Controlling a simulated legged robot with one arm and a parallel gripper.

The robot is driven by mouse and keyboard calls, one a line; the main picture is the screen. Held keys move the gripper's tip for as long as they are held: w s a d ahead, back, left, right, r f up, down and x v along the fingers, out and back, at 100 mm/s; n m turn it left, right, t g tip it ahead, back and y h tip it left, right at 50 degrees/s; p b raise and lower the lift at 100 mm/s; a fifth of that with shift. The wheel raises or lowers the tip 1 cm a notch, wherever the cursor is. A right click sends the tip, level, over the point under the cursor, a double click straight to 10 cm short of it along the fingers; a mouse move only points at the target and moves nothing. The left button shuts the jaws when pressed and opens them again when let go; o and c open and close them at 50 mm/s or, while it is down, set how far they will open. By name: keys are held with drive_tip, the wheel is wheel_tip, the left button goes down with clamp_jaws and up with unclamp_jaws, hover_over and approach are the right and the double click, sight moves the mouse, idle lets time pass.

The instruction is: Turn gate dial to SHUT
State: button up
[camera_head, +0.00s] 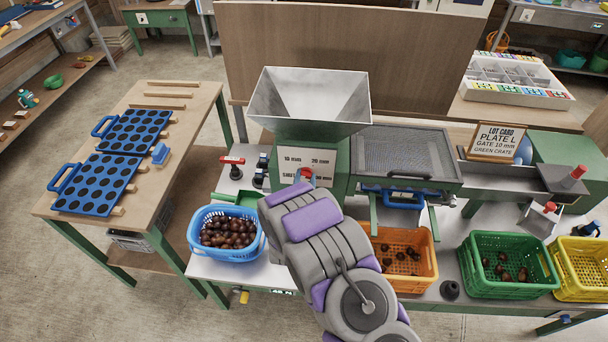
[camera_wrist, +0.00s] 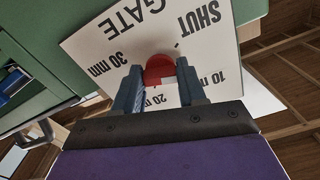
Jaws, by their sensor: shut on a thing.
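The gate dial is a red knob (camera_wrist: 158,68) on a white plate (camera_wrist: 100,50) marked GATE, SHUT, 10 mm, 20 mm and 30 mm, which appears upside down in the wrist view. My gripper (camera_wrist: 160,86) is shut on the knob, one finger on each side. The knob's pointing direction is not clear, as the fingers cover part of it. In the head view the red knob (camera_head: 306,174) shows just beyond my arm, on the front of the green machine under the metal hopper (camera_head: 310,98). My arm hides the lower part of the plate there.
A blue basket of chestnuts (camera_head: 196,228) stands left of my arm. Orange (camera_head: 432,272), green (camera_head: 482,292) and yellow (camera_head: 566,288) crates stand to the right. A red-handled lever (camera_head: 232,161) is left of the machine. A lot card (camera_head: 497,141) reads PLATE L, GATE 10 mm, GREEN CRATE.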

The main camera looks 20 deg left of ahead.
drive_tip(key=n+p, duration=0.2)
drive_tip(key=n, duration=0.2)
drive_tip(key=shift+r+n+p, duration=0.15)
drive_tip(key=shift+n+p, duration=0.9)
drive_tip(key=shift+n, duration=1.55)
drive_tip(key=o, duration=1.1)
drive_tip(key=shift+a, duration=0.15)
drive_tip(key=shift+c, duration=0.2)
drive_tip(key=p+v, duration=0.1)
drive_tip(key=v, duration=1.6)
